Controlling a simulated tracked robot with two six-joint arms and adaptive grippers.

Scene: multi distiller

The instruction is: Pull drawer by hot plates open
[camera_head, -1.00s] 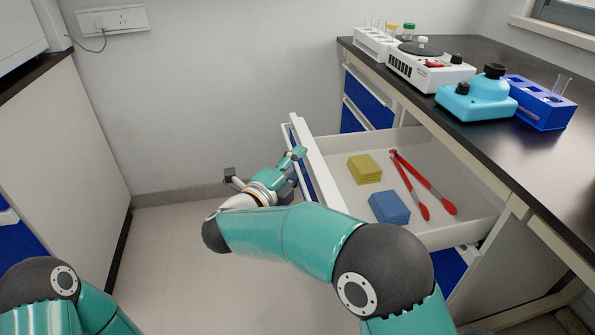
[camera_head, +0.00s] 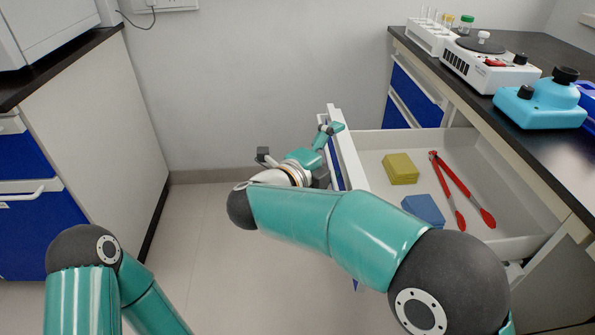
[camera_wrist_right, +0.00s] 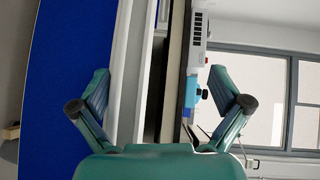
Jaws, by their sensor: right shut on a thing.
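The white drawer (camera_head: 345,165) with a blue front stands pulled out from under the black bench, open wide enough to show its inside. It holds yellow pads (camera_head: 400,168), blue pads (camera_head: 424,210) and red-handled tongs (camera_head: 462,190). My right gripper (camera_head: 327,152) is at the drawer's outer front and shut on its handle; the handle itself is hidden. The hot plates (camera_head: 490,62) are on the bench above. My left gripper is out of view.
A turquoise device (camera_head: 540,105) and a tube rack (camera_head: 432,38) stand on the bench (camera_head: 520,150). Closed blue drawers (camera_head: 415,95) lie beyond the open one. Another cabinet (camera_head: 100,120) stands at the left. Floor between is clear.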

